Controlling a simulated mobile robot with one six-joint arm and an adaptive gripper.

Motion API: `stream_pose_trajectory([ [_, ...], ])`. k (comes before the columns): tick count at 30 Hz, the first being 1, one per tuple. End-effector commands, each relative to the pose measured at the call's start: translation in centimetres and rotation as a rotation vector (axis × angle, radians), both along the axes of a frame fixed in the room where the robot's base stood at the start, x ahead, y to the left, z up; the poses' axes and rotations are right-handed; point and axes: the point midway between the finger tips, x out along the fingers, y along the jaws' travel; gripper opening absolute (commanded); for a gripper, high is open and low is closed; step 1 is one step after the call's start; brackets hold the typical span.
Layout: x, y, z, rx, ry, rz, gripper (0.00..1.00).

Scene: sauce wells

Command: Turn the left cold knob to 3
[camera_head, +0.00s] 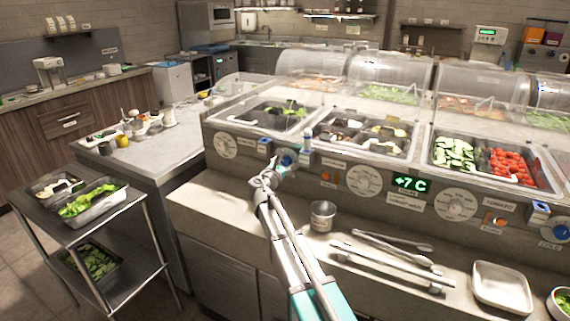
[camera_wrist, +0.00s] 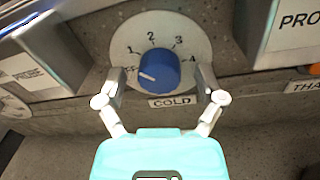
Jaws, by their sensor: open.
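The left cold knob (camera_wrist: 159,70) is blue, on a pale round dial (camera_wrist: 190,40) marked OFF, 1, 2, 3 and 4, with a COLD label (camera_wrist: 172,101) below. Its white mark points left and slightly down, close to OFF. In the head view the knob (camera_head: 286,158) is on the counter's front panel, partly behind my gripper (camera_head: 272,174). In the wrist view my gripper (camera_wrist: 162,84) is open, with one finger on each side of the knob. Gaps show between both fingers and the knob.
Grey boxes flank the dial; the right one carries a label (camera_wrist: 298,25). Below on the ledge are a metal cup (camera_head: 323,215), tongs (camera_head: 392,262) and a white tray (camera_head: 502,287). Another blue cold knob (camera_head: 561,232) is at the far right. Food pans sit above the panel.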

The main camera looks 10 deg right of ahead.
Motion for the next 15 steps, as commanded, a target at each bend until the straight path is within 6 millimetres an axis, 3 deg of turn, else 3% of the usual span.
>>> stream_pose_trajectory([
  [5, -0.02, 0.00, 0.00, 0.000, 0.000, 0.000, 0.85],
  [15, -0.02, 0.01, 0.00, 0.000, 0.000, 0.000, 0.22],
])
